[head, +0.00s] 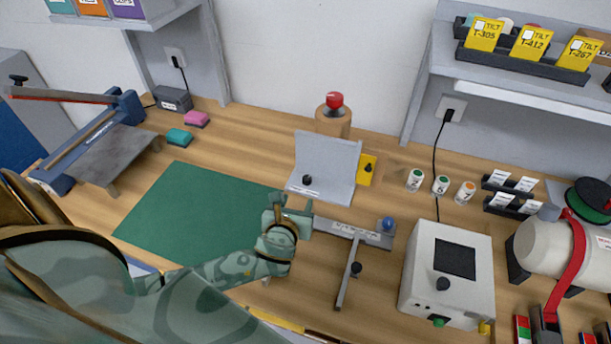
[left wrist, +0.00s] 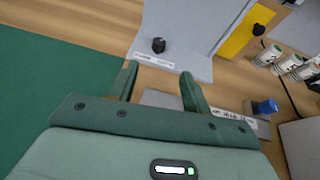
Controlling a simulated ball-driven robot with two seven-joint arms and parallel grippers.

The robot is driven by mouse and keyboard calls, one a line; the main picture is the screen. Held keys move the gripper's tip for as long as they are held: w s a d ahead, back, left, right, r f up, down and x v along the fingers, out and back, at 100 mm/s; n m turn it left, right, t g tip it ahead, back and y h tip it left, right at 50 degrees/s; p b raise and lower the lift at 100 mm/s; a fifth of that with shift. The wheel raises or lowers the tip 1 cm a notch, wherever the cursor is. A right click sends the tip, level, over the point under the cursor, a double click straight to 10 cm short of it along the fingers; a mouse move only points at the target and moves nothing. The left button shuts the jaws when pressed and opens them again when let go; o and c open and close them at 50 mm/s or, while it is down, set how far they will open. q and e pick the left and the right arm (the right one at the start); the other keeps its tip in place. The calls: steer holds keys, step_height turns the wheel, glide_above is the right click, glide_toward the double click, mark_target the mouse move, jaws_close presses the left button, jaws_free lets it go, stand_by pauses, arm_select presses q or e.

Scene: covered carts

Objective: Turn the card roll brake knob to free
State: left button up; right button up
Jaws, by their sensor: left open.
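A small black knob (head: 306,180) sits low on a grey angled stand (head: 326,160), beside a white label too small to read. In the left wrist view the same knob (left wrist: 158,45) is just beyond my fingertips, with the label (left wrist: 154,61) below it. My left gripper (head: 291,206) is open and empty, close in front of the stand and apart from the knob. Its two green fingers (left wrist: 160,80) point towards the knob in the left wrist view. I cannot read which way the knob points. My right gripper is not in view.
A yellow plate (head: 367,170) with another black knob stands right of the grey stand. A grey bar fixture (head: 342,232) with a blue knob lies right of my gripper. A red button (head: 334,101) stands behind. The green mat (head: 180,210) is clear.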

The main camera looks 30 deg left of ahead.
mark_target(307, 179)
arm_select(q)
steer(key=b+x, duration=0.3)
steer(key=x, duration=0.9)
steer(key=shift+f, duration=0.2)
steer(key=shift+w+a+f, duration=0.2)
steer(key=shift+w+a, duration=0.1)
steer(key=shift+w, duration=0.3)
steer(key=c, duration=1)
